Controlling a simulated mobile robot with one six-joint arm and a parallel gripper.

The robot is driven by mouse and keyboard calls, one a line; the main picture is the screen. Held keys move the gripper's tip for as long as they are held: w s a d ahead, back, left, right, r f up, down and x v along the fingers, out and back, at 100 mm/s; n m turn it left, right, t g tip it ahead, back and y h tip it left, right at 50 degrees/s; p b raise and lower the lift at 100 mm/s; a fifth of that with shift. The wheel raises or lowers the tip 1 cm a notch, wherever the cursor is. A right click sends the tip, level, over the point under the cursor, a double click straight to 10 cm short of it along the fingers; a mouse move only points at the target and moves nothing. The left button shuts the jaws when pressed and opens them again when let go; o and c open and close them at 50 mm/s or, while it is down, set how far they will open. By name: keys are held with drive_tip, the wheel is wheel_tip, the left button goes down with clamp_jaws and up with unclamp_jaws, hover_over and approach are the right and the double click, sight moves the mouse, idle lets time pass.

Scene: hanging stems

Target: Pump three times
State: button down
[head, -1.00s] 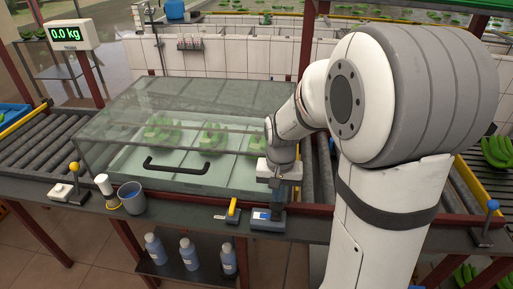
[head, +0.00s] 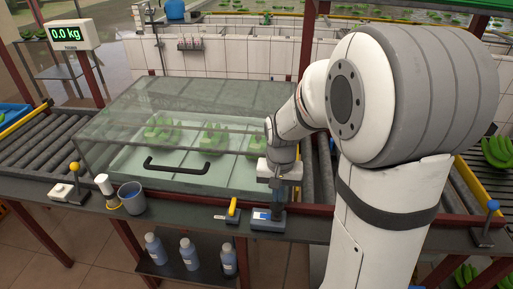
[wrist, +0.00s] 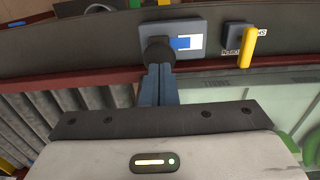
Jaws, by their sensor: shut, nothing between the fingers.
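A blue-grey pump-like unit (head: 267,220) with a small blue-and-white label stands on the front ledge of the bench. In the wrist view its base (wrist: 193,42) shows with a round black knob (wrist: 159,51) on it. My gripper (head: 279,205) is directly above this unit, pointing down. Its fingers (wrist: 158,70) are shut together and empty, with the tips at the knob. They seem to touch it, but the tips partly hide the contact. How far the knob is pressed cannot be told.
A yellow lever (head: 233,209) stands just left of the unit. A clear-lidded tank (head: 180,168) with a black handle and green bananas lies behind it. A grey cup (head: 131,198) and a yellow-knobbed lever (head: 75,178) are further left. Blue bottles (head: 188,254) stand below.

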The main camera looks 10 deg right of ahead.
sight(277, 204)
drive_tip(key=shift+f, duration=0.1)
idle(0.3)
drive_tip(key=shift+f+b, duration=1.5)
drive_tip(key=shift+f, duration=0.4)
drive_tip(key=shift+r, duration=0.1)
drive_tip(key=shift+r+p, duration=1.45)
drive_tip(key=shift+r, duration=0.45)
drive_tip(key=shift+f, duration=0.15)
drive_tip(key=shift+f+b, duration=1.5)
drive_tip(key=shift+f, duration=0.35)
drive_tip(key=shift+r, duration=0.15)
drive_tip(key=shift+r+p, duration=1.5)
drive_tip(key=shift+r, duration=0.35)
